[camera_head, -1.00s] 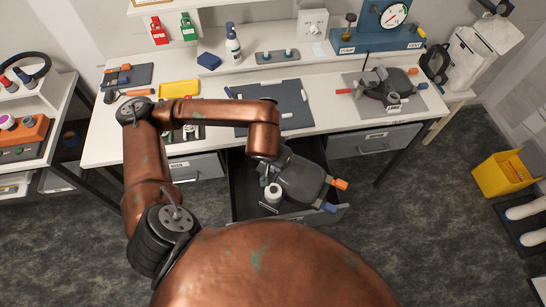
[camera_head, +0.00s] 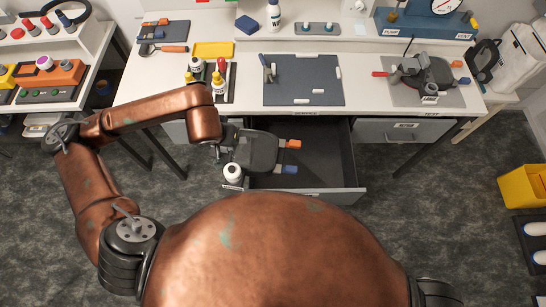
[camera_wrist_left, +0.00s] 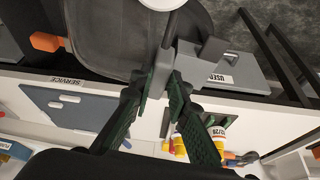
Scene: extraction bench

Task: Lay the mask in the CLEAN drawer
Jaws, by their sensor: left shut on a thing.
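The mask (camera_head: 258,150) is dark grey, with orange and blue tabs on its right side and a white round canister (camera_head: 233,173) at its lower left. My left gripper (camera_head: 226,145) is shut on the mask's left edge. In the left wrist view the fingers (camera_wrist_left: 163,82) close on a grey part beside the mask's dark body (camera_wrist_left: 110,38). The mask hangs over the left part of an open dark drawer (camera_head: 325,150), apparently above its floor. This drawer's front label is not readable. My right gripper is out of view.
A closed drawer (camera_head: 405,133) is on the right. A drawer labelled USED (camera_wrist_left: 250,72) is beside the open one. The open drawer's right half is clear.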

